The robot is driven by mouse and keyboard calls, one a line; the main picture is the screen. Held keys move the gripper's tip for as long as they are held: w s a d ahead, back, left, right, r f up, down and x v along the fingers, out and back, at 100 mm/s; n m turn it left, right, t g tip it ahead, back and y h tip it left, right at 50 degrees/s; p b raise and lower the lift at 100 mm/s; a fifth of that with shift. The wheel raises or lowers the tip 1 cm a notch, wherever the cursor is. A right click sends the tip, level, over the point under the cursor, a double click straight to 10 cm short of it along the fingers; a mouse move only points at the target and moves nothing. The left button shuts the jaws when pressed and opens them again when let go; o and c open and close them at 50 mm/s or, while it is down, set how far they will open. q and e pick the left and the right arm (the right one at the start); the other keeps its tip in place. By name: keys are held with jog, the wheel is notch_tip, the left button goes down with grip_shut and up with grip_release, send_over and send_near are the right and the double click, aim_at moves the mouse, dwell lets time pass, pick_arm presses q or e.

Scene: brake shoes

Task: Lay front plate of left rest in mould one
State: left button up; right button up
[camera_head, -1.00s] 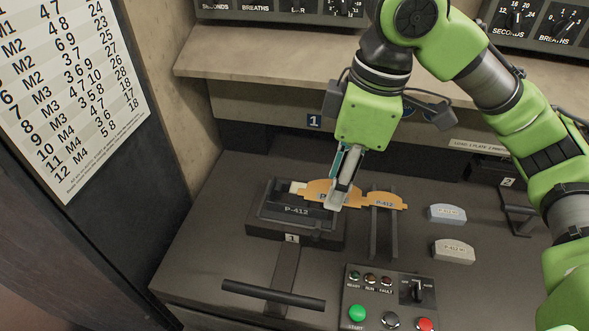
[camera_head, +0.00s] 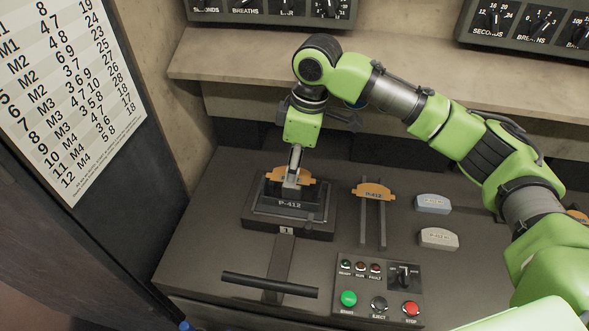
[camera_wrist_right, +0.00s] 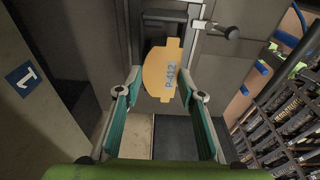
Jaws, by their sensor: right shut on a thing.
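My right gripper (camera_head: 291,183) is over mould one (camera_head: 308,226), shut on an orange front plate (camera_head: 304,178). The plate shows at the back of the mould, partly hidden by the fingers. I cannot tell whether it touches the mould. In the right wrist view, the plate (camera_wrist_right: 158,72), marked P-412, lies between the fingertips of the gripper (camera_wrist_right: 163,82). The mould carries a P-412 label at its front. A second orange P-412 plate (camera_head: 373,188) stands on the left rest (camera_head: 363,230), to the right of the mould. My left gripper is not in view.
Two pale grey blocks (camera_head: 433,203) (camera_head: 438,238) lie right of the rest. A button panel (camera_head: 377,290) is in front. A black bar handle (camera_head: 270,285) sticks out before the mould. A shelf (camera_head: 390,75) runs behind the bench.

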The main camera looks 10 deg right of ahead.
jog(key=shift+f, duration=0.95)
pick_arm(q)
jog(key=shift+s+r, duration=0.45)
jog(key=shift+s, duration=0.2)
pick_arm(e)
jog(key=shift+f, duration=0.1)
jog(key=shift+f, duration=0.1)
jog(key=o, duration=1.2)
jog(key=shift+f, duration=0.1)
